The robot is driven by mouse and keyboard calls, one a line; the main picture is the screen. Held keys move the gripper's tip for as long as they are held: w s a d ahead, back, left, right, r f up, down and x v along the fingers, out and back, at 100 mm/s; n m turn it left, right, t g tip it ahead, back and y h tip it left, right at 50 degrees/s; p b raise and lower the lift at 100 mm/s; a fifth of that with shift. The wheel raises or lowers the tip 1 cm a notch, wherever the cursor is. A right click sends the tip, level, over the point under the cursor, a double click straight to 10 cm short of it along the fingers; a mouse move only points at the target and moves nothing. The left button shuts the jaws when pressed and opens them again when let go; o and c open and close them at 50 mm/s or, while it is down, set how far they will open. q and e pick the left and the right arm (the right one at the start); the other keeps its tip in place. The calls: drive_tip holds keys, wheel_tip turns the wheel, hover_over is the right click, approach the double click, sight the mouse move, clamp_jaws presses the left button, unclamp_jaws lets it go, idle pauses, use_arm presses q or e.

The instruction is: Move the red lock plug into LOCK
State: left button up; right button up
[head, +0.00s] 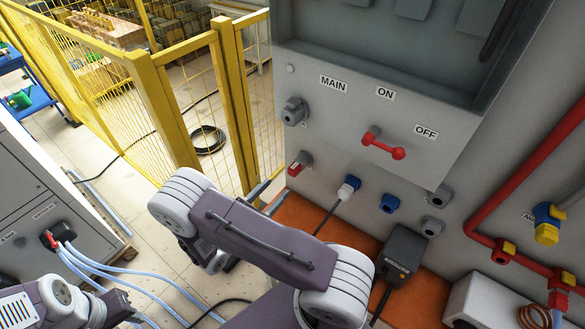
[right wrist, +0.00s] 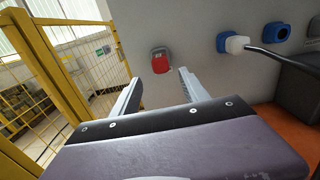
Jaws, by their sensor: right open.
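The red lock plug (head: 293,170) sits at a grey fitting on the grey panel, low on its left side, below the socket by the MAIN label. It also shows in the right wrist view (right wrist: 160,64), straight ahead, beyond and between the fingertips. My right gripper (head: 262,188) is open and empty, just short of the panel near the plug. Its two fingers show apart in the right wrist view (right wrist: 161,76). I cannot read any LOCK label. My left arm is at the lower left, but its gripper does not show.
A grey socket (head: 293,111) is by MAIN. A red lever (head: 382,146) is between ON and OFF. A blue-and-white cable plug (head: 347,187) and a blue socket (head: 390,203) are right of the red plug. A yellow fence (head: 160,105) stands left. An orange surface (head: 320,222) lies below.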

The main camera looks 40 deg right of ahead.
sight(291, 174)
drive_tip(key=shift+x, duration=4.5)
clamp_jaws()
drive_tip(key=shift+f, duration=0.1)
drive_tip(key=shift+v, duration=3.05)
